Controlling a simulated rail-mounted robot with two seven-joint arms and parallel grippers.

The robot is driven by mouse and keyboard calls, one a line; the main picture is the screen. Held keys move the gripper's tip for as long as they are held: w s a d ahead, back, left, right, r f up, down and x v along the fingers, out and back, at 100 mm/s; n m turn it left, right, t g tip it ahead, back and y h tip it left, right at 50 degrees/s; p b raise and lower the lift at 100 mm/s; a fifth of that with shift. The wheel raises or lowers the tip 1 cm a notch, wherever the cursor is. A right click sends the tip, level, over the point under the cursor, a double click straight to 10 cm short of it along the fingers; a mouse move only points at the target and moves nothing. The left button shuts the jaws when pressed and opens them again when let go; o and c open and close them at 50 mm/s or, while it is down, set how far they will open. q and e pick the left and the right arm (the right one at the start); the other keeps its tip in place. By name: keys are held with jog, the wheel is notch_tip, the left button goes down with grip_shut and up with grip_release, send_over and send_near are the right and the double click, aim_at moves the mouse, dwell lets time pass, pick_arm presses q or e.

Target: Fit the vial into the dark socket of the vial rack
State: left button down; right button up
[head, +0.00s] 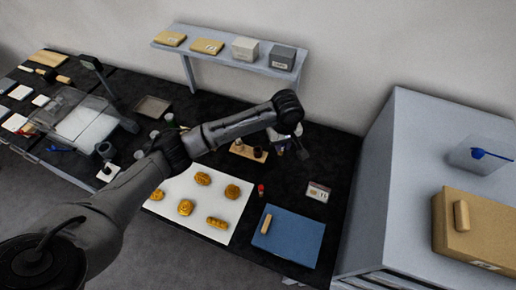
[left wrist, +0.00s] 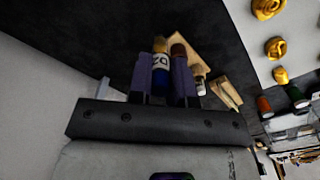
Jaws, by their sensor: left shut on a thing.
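My left gripper (head: 291,151) is over the black table, just right of the wooden vial rack (head: 240,153). In the left wrist view its two purple-grey fingers (left wrist: 163,75) are shut on a vial (left wrist: 160,68) with a white numbered label, a blue part and a tan end. The vial is hard to make out in the head view. The rack (left wrist: 178,40) lies behind the fingertips in the left wrist view, with a dark reddish round thing (left wrist: 178,50) beside the vial. A dark round spot (head: 258,152) shows on the rack; I cannot tell whether it is the socket. My right gripper is out of view.
A white board (head: 208,222) with several golden pieces lies in front of the rack. A small red item (head: 261,189), a blue mat (head: 289,252) and a small labelled box (head: 318,191) lie nearby. A wall shelf (head: 225,58) holds boxes behind. A grey cabinet (head: 400,150) stands right.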

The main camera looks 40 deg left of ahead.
pick_arm(q)
jog(key=shift+a+f+b, duration=0.7)
jog(key=shift+a+f, duration=4.15)
jog(key=shift+a, duration=0.15)
jog(key=shift+f, duration=0.1)
jog(key=shift+f, duration=0.15)
jog(key=c, duration=1.1)
grip_release()
jog(key=shift+o, duration=0.2)
notch_tip(320, 180, up, 12)
jog(key=p, duration=0.1)
